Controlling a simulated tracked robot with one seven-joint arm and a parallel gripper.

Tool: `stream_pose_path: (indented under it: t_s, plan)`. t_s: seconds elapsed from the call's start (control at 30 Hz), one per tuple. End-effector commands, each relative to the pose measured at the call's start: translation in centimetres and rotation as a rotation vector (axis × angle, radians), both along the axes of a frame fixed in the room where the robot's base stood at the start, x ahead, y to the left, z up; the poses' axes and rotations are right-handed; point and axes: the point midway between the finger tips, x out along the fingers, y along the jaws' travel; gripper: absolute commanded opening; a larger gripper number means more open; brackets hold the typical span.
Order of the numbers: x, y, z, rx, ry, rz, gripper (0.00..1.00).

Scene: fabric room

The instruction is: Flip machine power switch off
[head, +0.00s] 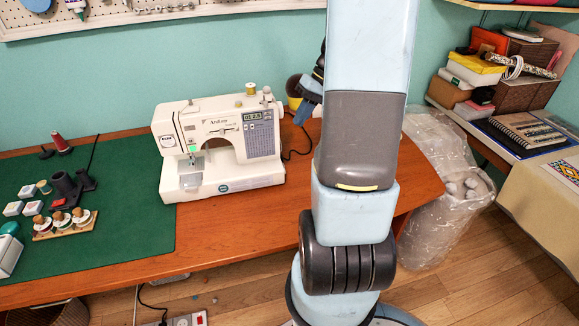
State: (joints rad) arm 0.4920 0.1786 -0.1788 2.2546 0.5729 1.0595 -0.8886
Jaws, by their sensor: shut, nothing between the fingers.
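A white sewing machine (215,143) stands on the wooden table, partly on the green mat. Its small display shows digits, and a green patch shows near its needle. Its power switch is not visible; the machine's right side faces away from this view. My gripper (303,113) shows only in part, just right of the machine's upper right end and behind my large foreground arm link. It appears shut and empty, angled down and left. I cannot tell whether it touches the machine.
A green mat (130,225) holds spools and small boxes at left. A black cable (296,154) runs behind the machine. A shelf at right bears stacked boxes (478,70). A power strip (185,320) lies on the floor.

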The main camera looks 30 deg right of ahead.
Motion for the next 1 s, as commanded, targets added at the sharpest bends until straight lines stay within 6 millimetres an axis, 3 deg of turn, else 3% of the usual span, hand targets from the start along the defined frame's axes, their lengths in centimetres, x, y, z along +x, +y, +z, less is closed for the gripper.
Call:
stream_pose_path:
  t_s: [0.3, 0.53, 0.77, 1.0]
  plan:
    - [0.3, -6.2, -7.5, 0.14, -0.006, -0.087, 0.0]
    - [-0.3, -9.1, -11.3, 0.196, -0.028, -0.132, 0.0]
    - [-0.4, -9.4, -12.7, 0.209, -0.038, -0.144, 0.0]
    - [0.2, -7.3, -15.0, 0.211, -0.035, -0.143, 0.0]
